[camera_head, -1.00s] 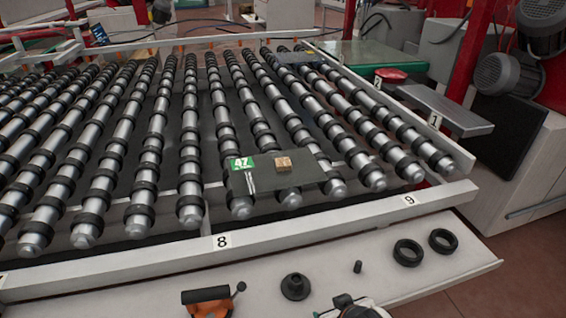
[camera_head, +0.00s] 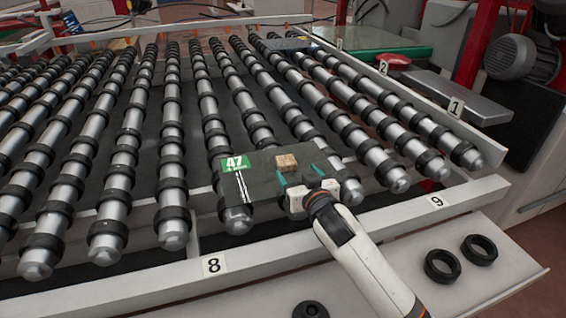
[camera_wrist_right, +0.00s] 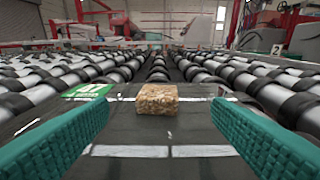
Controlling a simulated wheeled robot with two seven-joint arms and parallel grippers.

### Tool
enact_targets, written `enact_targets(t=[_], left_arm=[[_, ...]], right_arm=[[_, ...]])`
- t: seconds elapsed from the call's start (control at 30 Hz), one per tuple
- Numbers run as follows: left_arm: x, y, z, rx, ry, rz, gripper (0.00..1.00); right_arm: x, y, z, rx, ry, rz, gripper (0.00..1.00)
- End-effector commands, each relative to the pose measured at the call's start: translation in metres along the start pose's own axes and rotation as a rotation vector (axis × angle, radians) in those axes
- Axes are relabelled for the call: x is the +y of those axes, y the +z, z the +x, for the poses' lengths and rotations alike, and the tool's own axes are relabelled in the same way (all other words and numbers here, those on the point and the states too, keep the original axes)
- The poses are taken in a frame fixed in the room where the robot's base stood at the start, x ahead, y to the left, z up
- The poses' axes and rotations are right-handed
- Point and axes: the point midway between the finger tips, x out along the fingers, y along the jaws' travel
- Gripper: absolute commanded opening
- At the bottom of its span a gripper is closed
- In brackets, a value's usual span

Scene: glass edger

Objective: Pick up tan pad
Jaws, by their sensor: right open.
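The tan pad (camera_head: 287,162) is a small speckled block lying on a dark glass sheet (camera_head: 262,186) on the roller conveyor. In the right wrist view the tan pad (camera_wrist_right: 157,100) sits ahead, centred between the two teal fingers. My right gripper (camera_head: 298,177) is open and empty at the near edge of the sheet, just short of the pad and not touching it. It also shows in the right wrist view (camera_wrist_right: 165,130), fingers wide apart. My left gripper is not in view.
A green label marked 47 (camera_head: 236,163) lies on the sheet left of the pad. Rollers with black rings (camera_head: 170,190) surround the sheet. A white rail (camera_head: 330,246) runs along the front, and black rings (camera_head: 442,265) lie on the shelf below.

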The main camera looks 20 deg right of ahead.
Motion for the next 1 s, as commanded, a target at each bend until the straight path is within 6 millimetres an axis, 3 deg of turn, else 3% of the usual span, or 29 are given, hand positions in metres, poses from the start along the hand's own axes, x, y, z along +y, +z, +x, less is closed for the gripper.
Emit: enact_targets(t=[0.3, 0.53, 0.8, 1.0], left_arm=[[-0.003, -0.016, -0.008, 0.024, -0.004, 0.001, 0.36], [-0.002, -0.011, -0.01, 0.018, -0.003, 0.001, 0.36], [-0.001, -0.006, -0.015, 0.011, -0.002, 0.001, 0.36], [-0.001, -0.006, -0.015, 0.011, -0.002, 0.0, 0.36]], right_arm=[[0.0, 0.001, 0.052, 0.001, -0.001, 0.0, 0.73], [0.001, 0.001, 0.067, 0.001, -0.001, 0.0, 0.73], [0.002, -0.002, 0.102, 0.002, -0.001, -0.001, 0.73], [0.002, -0.003, 0.111, 0.001, 0.0, 0.0, 0.73]])
